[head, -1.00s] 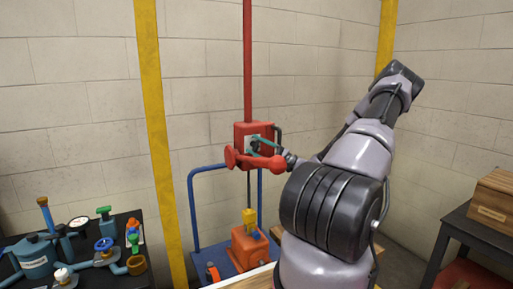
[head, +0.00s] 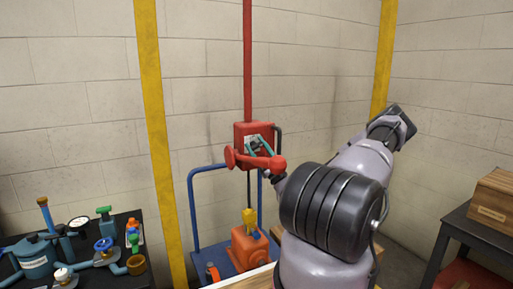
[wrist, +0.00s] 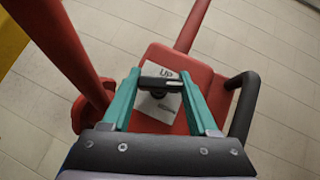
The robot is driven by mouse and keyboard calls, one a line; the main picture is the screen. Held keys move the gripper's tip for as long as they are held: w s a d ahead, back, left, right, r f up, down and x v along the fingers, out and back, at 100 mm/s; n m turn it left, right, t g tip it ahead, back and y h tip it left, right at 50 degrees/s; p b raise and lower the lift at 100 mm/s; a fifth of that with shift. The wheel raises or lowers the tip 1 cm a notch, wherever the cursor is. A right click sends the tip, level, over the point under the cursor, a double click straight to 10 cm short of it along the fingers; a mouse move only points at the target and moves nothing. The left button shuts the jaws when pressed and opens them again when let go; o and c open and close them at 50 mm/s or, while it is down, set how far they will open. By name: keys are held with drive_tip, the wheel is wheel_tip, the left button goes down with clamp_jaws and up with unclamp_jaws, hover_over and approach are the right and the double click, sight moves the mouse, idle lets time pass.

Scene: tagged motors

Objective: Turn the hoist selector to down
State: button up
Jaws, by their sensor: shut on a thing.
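The hoist is a red box (head: 243,130) on a red post in the head view, and its red housing (wrist: 193,66) fills the middle of the wrist view. Its selector is a small black bar (wrist: 160,84) on a round hub, in front of a white plate (wrist: 165,103) marked "UP" at its top. Lower lettering on the plate is unreadable. My gripper (wrist: 160,84) has teal fingers on both ends of the bar, shut on it. The bar lies crosswise in the wrist view. My gripper (head: 259,143) also shows at the box face in the head view.
A red arm (head: 262,162) with a round end juts out close below my gripper. A black handle (wrist: 241,105) stands at the box's right. An orange motor (head: 250,248) with a yellow part (head: 249,222) sits below on a blue cart (head: 193,205). A bench at left holds fittings.

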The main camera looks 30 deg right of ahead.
drive_tip(key=shift+f+m+t+h, duration=0.1)
drive_tip(key=shift+m+t+h, duration=0.55)
drive_tip(key=shift+m+h, duration=1.5)
drive_tip(key=shift+m+t+h, duration=0.65)
drive_tip(key=shift+m+h, duration=1.2)
drive_tip(key=shift+m, duration=0.5)
drive_tip(key=shift+m+h, duration=0.4)
drive_tip(key=shift+h, duration=0.1)
drive_tip(key=o, duration=1.4)
drive_tip(key=shift+y, duration=0.3)
